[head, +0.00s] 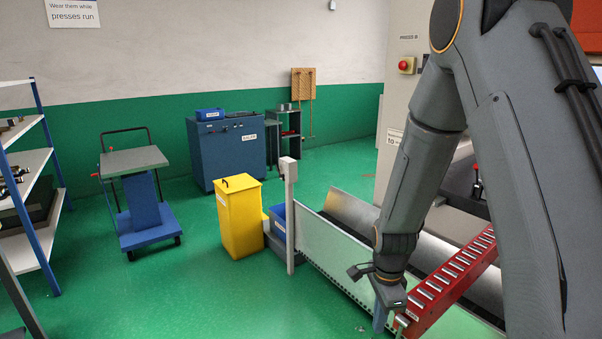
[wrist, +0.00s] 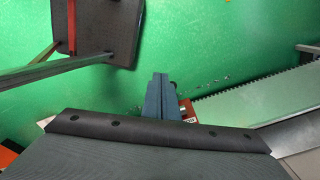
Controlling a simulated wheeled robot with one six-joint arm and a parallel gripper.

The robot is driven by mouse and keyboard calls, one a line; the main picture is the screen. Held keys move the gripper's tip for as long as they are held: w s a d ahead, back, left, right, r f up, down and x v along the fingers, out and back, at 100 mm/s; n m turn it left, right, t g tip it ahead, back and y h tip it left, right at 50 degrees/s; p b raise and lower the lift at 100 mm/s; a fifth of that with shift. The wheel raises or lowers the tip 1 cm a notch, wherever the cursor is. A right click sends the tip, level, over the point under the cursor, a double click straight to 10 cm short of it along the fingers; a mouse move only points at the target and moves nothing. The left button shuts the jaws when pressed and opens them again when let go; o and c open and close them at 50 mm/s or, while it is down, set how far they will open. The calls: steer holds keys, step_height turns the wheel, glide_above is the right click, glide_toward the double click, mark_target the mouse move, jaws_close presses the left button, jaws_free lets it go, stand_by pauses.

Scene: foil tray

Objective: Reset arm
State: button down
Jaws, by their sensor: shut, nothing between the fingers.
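My gripper (head: 381,318) hangs at the end of my arm on the right of the head view, pointing down beside the red roller track. Its lower part is a blue-grey finger shape near the bottom edge. In the wrist view the fingers (wrist: 160,97) show as a blue-grey pair close together at the centre, shut with nothing between them. Behind them in that view lies green floor. No foil tray is clearly visible in either view.
A red roller track (head: 440,290) and a conveyor with a pale side wall (head: 335,262) lie close to my gripper. A yellow bin (head: 240,220), a blue cart (head: 143,215), a blue cabinet (head: 228,155) and shelves (head: 30,160) stand farther left. Green floor between them is clear.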

steer(key=s+r+n+t+b, duration=0.1)
steer(key=s+r+n+b, duration=0.3)
steer(key=s+n+b, duration=0.5)
steer(key=n, duration=0.7)
steer(key=shift+s+r+n+b, duration=0.2)
steer(key=shift+r+n+b, duration=0.15)
steer(key=shift+n+b, duration=0.05)
steer(key=shift+d, duration=0.15)
